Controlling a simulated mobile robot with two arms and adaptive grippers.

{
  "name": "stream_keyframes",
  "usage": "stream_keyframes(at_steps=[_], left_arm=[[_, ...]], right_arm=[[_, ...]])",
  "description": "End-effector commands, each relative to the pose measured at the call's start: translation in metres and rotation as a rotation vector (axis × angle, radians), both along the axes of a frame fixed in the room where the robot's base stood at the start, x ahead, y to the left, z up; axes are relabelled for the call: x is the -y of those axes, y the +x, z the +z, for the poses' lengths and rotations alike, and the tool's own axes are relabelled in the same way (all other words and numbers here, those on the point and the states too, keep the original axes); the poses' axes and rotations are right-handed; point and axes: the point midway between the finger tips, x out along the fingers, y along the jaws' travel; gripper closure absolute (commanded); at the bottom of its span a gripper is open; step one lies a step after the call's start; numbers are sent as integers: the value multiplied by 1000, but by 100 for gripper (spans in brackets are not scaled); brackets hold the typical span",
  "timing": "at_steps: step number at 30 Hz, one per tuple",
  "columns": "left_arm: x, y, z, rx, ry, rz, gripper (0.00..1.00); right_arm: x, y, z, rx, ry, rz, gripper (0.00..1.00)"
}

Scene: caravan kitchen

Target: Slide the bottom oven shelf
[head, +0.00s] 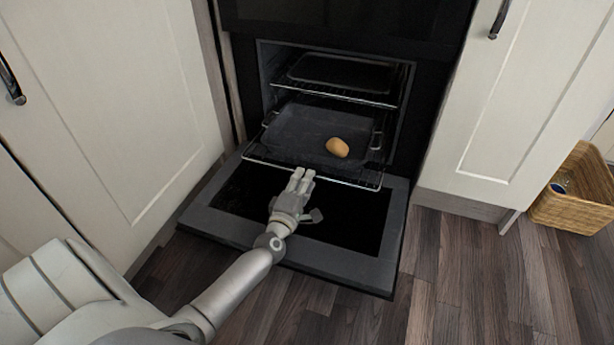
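The oven (408,110) stands with its door (340,253) folded down flat. The bottom oven shelf (362,181) is a wire rack whose front edge sticks out a little over the door. On it sits a dark roasting tray (290,128) with a brown, rounded food item (337,147) in it. My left gripper (301,178) is over the open door, its fingertips at the front edge of the bottom shelf near its middle. I cannot tell whether they touch the rack or how far the fingers are apart. My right gripper is not in view.
An upper shelf (340,93) with a dark tray (345,72) is inside the oven above. Cream cupboards (110,100) flank the oven on both sides. A wicker basket (575,205) stands on the floor at the right. The wooden floor (480,275) in front is clear.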

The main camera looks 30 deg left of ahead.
Motion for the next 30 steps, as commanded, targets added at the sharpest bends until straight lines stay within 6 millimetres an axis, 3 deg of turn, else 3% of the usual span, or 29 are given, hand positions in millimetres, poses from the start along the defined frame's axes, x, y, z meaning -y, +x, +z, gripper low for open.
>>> stream_keyframes(at_steps=[7,18,25,30], left_arm=[[-7,32,-1,2,-1,1,71],[-9,38,0,0,1,0,71],[-9,37,1,0,1,0,98],[-9,37,0,0,1,0,100]], right_arm=[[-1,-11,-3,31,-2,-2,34],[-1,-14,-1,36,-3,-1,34],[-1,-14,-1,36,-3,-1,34],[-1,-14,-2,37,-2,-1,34]])
